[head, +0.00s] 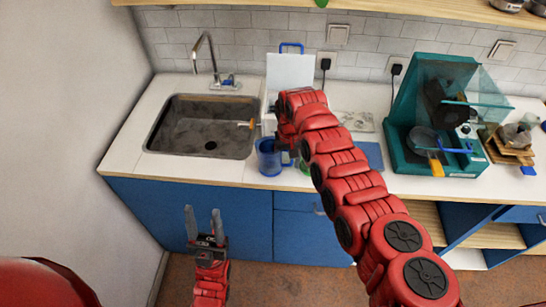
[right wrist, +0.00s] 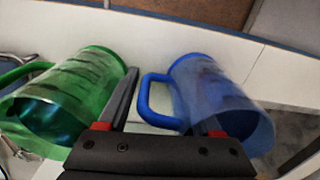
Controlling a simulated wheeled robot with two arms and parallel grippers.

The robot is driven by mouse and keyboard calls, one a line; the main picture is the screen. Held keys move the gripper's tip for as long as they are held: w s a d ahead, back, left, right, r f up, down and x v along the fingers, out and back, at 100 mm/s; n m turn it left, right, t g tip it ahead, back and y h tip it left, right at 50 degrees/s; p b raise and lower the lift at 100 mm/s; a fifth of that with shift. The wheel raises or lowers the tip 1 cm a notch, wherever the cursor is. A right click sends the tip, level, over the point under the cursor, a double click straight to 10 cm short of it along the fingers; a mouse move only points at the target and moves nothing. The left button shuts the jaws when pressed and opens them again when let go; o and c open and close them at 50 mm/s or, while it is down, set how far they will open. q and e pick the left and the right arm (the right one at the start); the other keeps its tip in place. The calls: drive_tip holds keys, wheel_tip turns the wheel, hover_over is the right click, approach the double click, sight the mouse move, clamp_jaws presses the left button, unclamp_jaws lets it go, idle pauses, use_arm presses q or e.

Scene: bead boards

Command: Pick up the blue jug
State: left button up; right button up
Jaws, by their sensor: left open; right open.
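The blue jug (head: 268,158) stands near the counter's front edge, right of the sink. In the right wrist view the blue jug (right wrist: 215,90) is at the right, with its handle on its left side. My right gripper (right wrist: 168,100) is open around the handle side. Its left finger passes between the handle and the green jug; its right finger overlaps the blue jug and is mostly hidden, so I cannot tell whether it is inside. My left gripper (head: 203,213) is open and empty, low in front of the blue cabinets.
The sink (head: 203,127) is left of the blue jug. A teal machine (head: 430,125) stands on the right of the counter. My right arm hides part of the counter behind it.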

clamp_jaws()
drive_tip(key=shift+r, duration=0.1)
idle(0.6)
